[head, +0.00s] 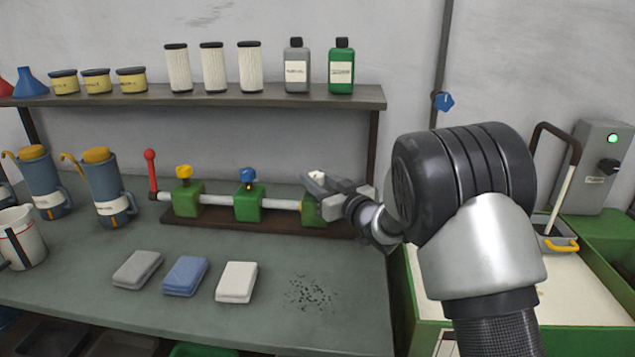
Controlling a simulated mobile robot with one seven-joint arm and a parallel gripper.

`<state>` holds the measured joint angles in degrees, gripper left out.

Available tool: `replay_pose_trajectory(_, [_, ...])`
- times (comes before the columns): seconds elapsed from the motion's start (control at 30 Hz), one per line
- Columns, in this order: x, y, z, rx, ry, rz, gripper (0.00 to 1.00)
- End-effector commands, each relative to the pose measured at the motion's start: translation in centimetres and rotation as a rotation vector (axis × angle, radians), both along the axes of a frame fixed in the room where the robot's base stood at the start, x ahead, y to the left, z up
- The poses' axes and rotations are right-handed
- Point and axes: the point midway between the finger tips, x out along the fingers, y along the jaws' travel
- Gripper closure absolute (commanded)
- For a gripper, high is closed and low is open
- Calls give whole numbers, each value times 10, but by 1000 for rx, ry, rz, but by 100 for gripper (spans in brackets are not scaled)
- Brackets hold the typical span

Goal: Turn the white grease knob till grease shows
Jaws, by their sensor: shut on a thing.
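A manifold bar on a brown base (240,219) carries three green blocks joined by a pale pipe. The left block (187,200) has a yellow knob (184,172). The middle block (248,204) has a blue knob (248,175). The right block (312,213) is partly hidden by my gripper (318,182), which comes in from the right and is shut on the white grease knob (317,175). Only a little of that knob shows between the fingers. A small yellow patch shows at this block's left side; I cannot tell whether it is grease.
A red-handled lever (150,168) stands at the bar's left end. Grey, blue and white folded cloths (237,282) and dark specks (311,293) lie in front. Blue jugs (110,190) stand at left. A shelf (200,97) with filters and bottles runs above.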

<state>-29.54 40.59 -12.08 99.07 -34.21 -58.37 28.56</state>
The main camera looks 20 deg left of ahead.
Motion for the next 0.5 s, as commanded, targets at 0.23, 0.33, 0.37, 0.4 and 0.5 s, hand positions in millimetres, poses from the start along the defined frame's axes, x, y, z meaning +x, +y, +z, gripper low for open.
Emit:
replay_pose_trajectory(0.23, [0,0,0,0,0,5,90])
replay_pose_trajectory(0.33, [0,0,0,1,-1,4,90])
replay_pose_trajectory(0.37, [0,0,0,1,-1,4,90])
replay_pose_trajectory(0.4, [0,0,0,1,-1,4,66])
replay_pose_trajectory(0.5, [0,0,0,0,-1,4,49])
